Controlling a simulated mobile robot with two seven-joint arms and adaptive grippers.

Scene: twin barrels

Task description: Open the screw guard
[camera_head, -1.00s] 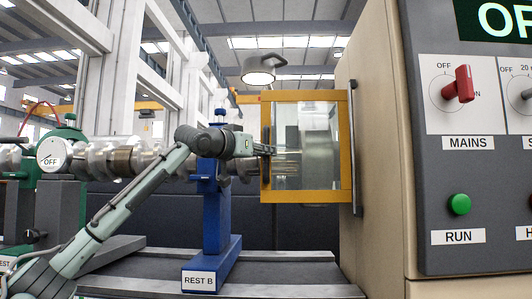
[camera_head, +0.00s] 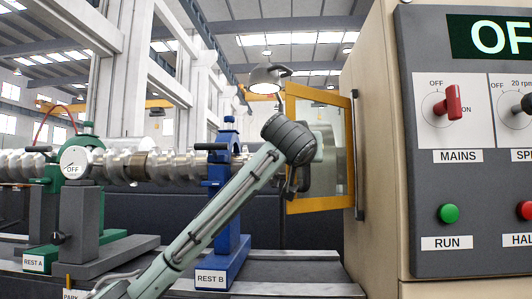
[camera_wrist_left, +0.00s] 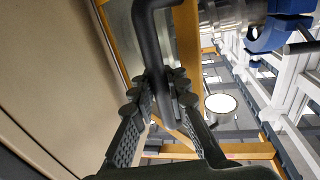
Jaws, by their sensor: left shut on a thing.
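The screw guard (camera_head: 320,204) is a clear panel in an orange-yellow frame, beside the beige machine housing. It stands at an angle, its left edge nearer to me than its right edge. In the left wrist view, its frame (camera_wrist_left: 187,45) runs behind a dark bent handle (camera_wrist_left: 148,35). My left gripper (camera_wrist_left: 160,95) is shut on this handle, with the fingers on both sides of it. In the head view, my left wrist hides part of the guard's left side, and the gripper (camera_head: 291,183) is only partly visible there. My right gripper is not in view.
A blue stand marked REST B (camera_head: 225,252) and a long metal screw (camera_head: 175,164) are left of the guard, behind my left arm. The control panel (camera_head: 470,180) is at the right.

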